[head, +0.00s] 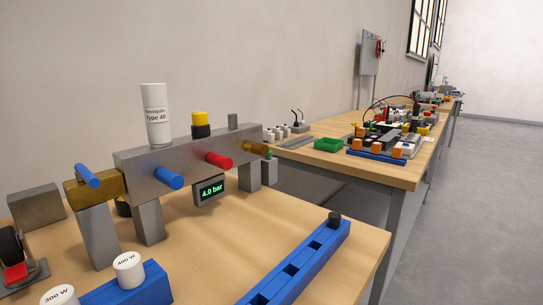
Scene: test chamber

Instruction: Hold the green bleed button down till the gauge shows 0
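The gauge (210,190) is a small dark display that reads "4.0 bar" in green. It hangs under the front of a grey metal manifold block (140,172) on the wooden bench. A small green part (268,154), perhaps the bleed button, shows by the brass fitting (256,147) at the block's right end. It is partly hidden and too small to tell if it is pressed. My gripper is not in view.
The block carries a white "Type 40" cylinder (156,115), a yellow-and-black knob (200,124), and blue (170,178) and red (218,160) handles. A blue slotted rail (300,265) lies front right. Open floor lies right.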

